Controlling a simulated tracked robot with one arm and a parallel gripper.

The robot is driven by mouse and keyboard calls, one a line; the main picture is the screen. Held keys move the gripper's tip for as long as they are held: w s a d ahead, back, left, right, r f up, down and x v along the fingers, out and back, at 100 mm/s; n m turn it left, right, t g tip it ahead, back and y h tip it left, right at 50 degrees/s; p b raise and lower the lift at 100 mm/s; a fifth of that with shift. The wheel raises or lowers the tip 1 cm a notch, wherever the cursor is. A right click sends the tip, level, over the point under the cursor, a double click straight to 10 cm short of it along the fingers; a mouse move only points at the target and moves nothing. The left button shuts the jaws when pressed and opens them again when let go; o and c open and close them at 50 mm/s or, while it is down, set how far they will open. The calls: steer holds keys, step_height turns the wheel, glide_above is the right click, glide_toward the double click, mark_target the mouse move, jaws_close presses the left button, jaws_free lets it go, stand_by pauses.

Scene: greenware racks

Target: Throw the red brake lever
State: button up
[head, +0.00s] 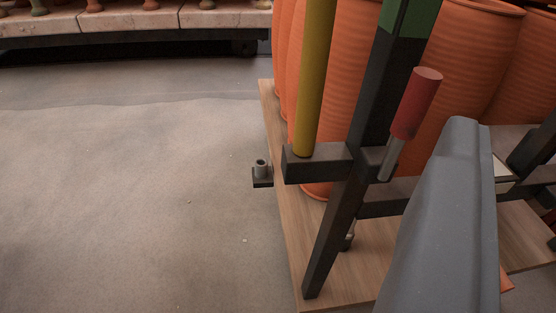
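The red brake lever (415,103) has a red cylindrical grip on a short metal rod. It stands tilted, its top leaning right, beside a dark upright post of a rack (335,225). The rod's lower end meets a dark bracket on the post. A grey tapered part of my gripper (456,150) rises from the bottom right. Its tip is right of and below the red grip in the picture, with a visible gap between them. The fingers cannot be told apart, and nothing is seen held.
A yellow pole (315,80) stands left of the lever in a dark bracket (316,163). Large orange clay pots (462,65) stand behind on a wooden board (285,215). Open concrete floor (130,190) lies left. A low shelf (140,18) with small pots is at the back.

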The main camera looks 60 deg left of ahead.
mark_target(418, 104)
step_height(418, 104, down, 5)
steer(key=s+a+y, duration=0.1)
steer(key=s+a, duration=0.1)
steer(key=shift+g, duration=0.3)
steer(key=b+x, duration=0.3)
steer(key=x, duration=0.9)
steer(key=shift+a, duration=0.1)
steer(key=shift+w+a+r+b, duration=0.2)
steer(key=shift+w+a+b, duration=0.1)
steer(key=shift+w+a, duration=0.25)
steer(key=shift+w+d, duration=0.1)
steer(key=shift+c, duration=0.2)
jaws_close()
